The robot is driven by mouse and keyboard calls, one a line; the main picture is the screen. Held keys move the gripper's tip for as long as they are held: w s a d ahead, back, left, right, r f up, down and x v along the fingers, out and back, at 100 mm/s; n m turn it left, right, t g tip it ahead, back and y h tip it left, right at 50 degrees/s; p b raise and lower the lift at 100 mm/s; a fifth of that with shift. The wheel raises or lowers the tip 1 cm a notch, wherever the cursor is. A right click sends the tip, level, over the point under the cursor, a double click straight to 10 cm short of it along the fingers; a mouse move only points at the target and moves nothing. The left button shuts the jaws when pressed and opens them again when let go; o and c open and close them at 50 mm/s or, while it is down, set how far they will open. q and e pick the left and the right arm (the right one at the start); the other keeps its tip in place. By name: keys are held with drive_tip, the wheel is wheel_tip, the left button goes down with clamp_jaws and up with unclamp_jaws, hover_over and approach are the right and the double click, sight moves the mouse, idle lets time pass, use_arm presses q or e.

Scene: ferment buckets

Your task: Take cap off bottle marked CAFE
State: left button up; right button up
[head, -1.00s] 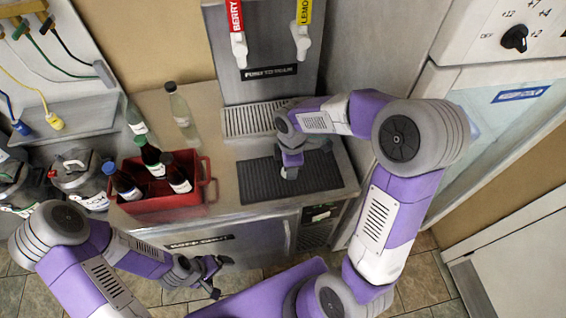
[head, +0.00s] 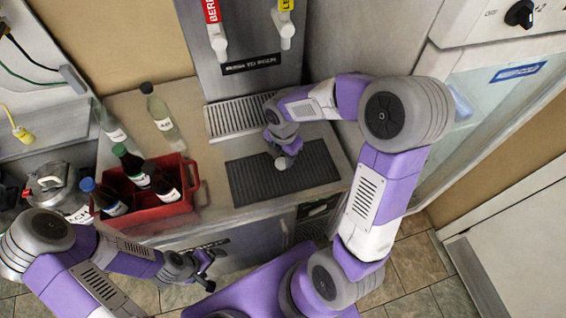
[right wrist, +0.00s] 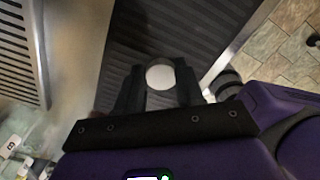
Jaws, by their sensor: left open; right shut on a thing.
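My right gripper (head: 282,155) hangs over the black ribbed mat (head: 318,168) and is shut on a small white round thing (right wrist: 160,76), seen end-on between the fingers in the right wrist view. I cannot tell whether it is a cap alone or the top of something. Several bottles stand in the red crate (head: 160,218), with a green cap (head: 119,149), a black cap (head: 150,165) and a blue cap (head: 88,184) showing. Their labels are too small to read, so I cannot tell which is CAFE. My left gripper (head: 207,270) is open and empty in front of the counter.
A clear bottle with a black cap (head: 147,88) and another clear bottle (head: 112,125) stand behind the crate. A tap panel with BERRY and LEMON handles (head: 285,30) stands behind a drip grate (head: 235,118). A metal pot (head: 55,183) is left of the crate.

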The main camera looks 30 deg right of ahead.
sight(283, 160)
drive_tip(key=shift+f+b, duration=0.4)
drive_tip(key=shift+f, duration=1.3)
drive_tip(key=shift+f, duration=0.1)
drive_tip(key=o, duration=1.2)
drive_tip(key=shift+c, duration=0.2)
drive_tip(key=shift+r, duration=0.25)
wheel_tip(283, 160, up, 12)
drive_tip(key=p, duration=0.3)
